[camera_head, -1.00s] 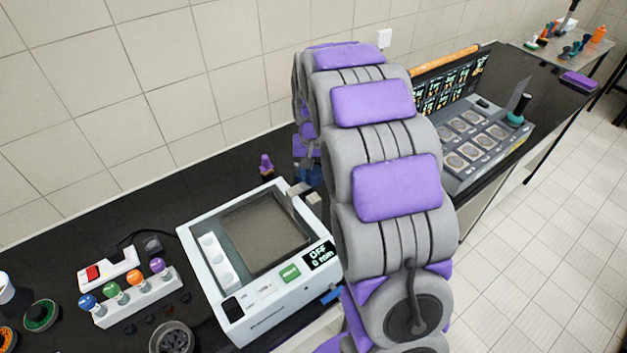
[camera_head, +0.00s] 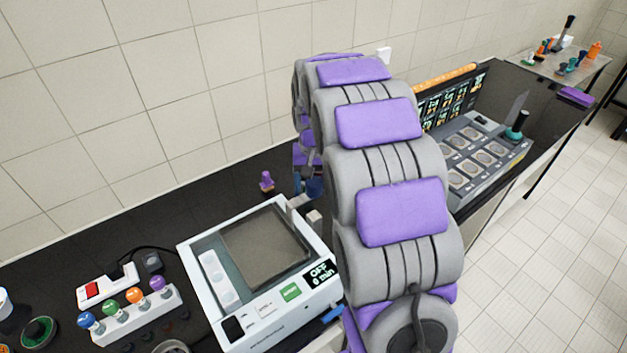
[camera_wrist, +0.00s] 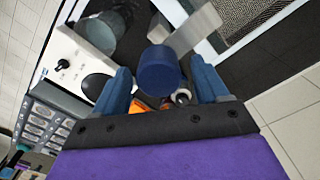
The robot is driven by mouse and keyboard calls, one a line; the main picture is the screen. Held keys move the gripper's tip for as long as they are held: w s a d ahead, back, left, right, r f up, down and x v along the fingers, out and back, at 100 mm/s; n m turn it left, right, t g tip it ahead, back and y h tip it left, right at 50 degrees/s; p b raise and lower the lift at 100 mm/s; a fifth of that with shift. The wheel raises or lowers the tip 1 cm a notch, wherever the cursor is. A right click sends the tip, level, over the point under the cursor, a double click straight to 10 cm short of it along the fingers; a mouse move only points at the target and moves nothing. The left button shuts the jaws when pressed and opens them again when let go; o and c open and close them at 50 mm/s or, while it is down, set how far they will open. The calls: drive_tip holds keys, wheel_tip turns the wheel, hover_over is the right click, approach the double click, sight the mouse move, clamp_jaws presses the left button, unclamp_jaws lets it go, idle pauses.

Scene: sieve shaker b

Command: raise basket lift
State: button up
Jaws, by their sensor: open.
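The white bath-like machine (camera_head: 262,331) has a mesh basket (camera_head: 265,247) inside and a display reading OFF, 0 min. A pale grey bracket (camera_head: 298,201) stands at its back right corner. In the wrist view, the bracket (camera_wrist: 186,32) runs from beside the mesh (camera_wrist: 238,18) to a dark blue round knob (camera_wrist: 158,72), which looks like the basket lift's handle. My gripper (camera_wrist: 160,82) is open, with one blue finger on each side of the knob. Finger contact cannot be told. In the head view, my arm hides most of the gripper.
A white machine with black knobs (camera_wrist: 88,60) and a grey cylinder stands left in the wrist view. A grey panel with round pads (camera_head: 472,160) lies right of my arm. A rack of coloured knobs (camera_head: 130,318) and a purple piece (camera_head: 266,181) are on the black bench.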

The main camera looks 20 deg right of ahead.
wheel_tip(320, 180, up, 17)
drive_tip(key=shift+p, duration=0.45)
drive_tip(key=shift+r, duration=0.1)
idle(0.3)
drive_tip(key=s+a+f+n+b, duration=0.1)
drive_tip(key=s+a+f+b, duration=0.1)
drive_tip(key=s+f, duration=0.4)
drive_tip(key=s+a+f+n+g+b, duration=0.1)
drive_tip(key=s+a+f, duration=0.4)
drive_tip(key=s, duration=1.2)
drive_tip(key=s+a+f+n+b, duration=0.2)
drive_tip(key=s+a+f+b, duration=0.2)
drive_tip(key=s+f, duration=0.4)
drive_tip(key=s, duration=0.4)
drive_tip(key=shift+s+n+g, duration=0.2)
drive_tip(key=shift+n+g, duration=0.1)
drive_tip(key=shift+g, duration=0.1)
